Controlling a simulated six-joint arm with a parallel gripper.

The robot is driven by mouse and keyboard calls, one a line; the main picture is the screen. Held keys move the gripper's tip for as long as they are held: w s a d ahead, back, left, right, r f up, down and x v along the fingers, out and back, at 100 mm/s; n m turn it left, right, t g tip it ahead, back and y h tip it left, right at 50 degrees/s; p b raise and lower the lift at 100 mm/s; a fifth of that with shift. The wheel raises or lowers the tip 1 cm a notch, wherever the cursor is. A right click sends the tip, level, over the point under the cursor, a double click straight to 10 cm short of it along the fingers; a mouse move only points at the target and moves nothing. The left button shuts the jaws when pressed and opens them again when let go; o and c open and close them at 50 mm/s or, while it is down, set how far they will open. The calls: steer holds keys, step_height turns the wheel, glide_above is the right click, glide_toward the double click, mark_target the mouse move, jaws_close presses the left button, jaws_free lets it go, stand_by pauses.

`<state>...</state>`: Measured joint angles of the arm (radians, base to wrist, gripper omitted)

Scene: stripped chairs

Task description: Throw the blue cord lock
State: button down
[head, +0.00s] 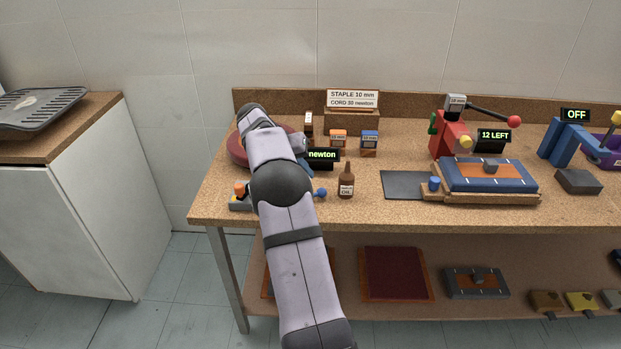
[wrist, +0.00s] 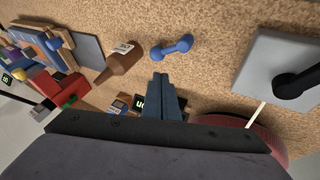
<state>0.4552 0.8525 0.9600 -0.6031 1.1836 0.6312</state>
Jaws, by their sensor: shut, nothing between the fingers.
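A small blue piece with rounded ends (wrist: 172,47) lies on the bench by the brown bottle in the wrist view. In the head view its right end (head: 320,192) shows just right of my arm, which hides the rest. A second blue part, a knob (head: 435,184), stands at the left of the wooden frame (head: 480,198). I cannot tell for certain which is the cord lock. My gripper (wrist: 163,83) is shut and empty, its fingertips apart from the blue piece. In the head view my arm reaches over the bench's left end and largely hides the gripper.
The brown bottle (head: 346,183) stands close by. A "newton" display (head: 323,155) and a dark red disc (head: 237,152) are near my gripper. A grey base with an orange knob (head: 240,188) sits left of my arm. The dark mat (head: 405,186) is bare.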

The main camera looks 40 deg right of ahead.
steer(key=s+d+r+n+t+y+p, duration=0.1)
steer(key=d+r+n+t+y+p, duration=0.35)
steer(key=p, duration=0.35)
steer(key=shift+y, duration=0.25)
steer(key=p+x, duration=0.1)
steer(key=x, duration=0.2)
steer(key=p+x, duration=0.1)
steer(key=x, duration=0.5)
steer(key=shift+w+d+f+p, duration=0.15)
steer(key=shift+d+f+p, duration=0.05)
steer(key=shift+d+p, duration=0.2)
steer(key=shift+s+a+p, duration=0.4)
steer(key=shift+s, duration=0.4)
steer(key=shift+s+a+f+p, duration=0.15)
steer(key=shift+s+a+p, duration=0.15)
steer(key=shift+s, duration=0.2)
steer(key=shift+s+a+f+p, duration=0.2)
steer(key=shift+s+p, duration=0.05)
steer(key=shift+s, duration=0.2)
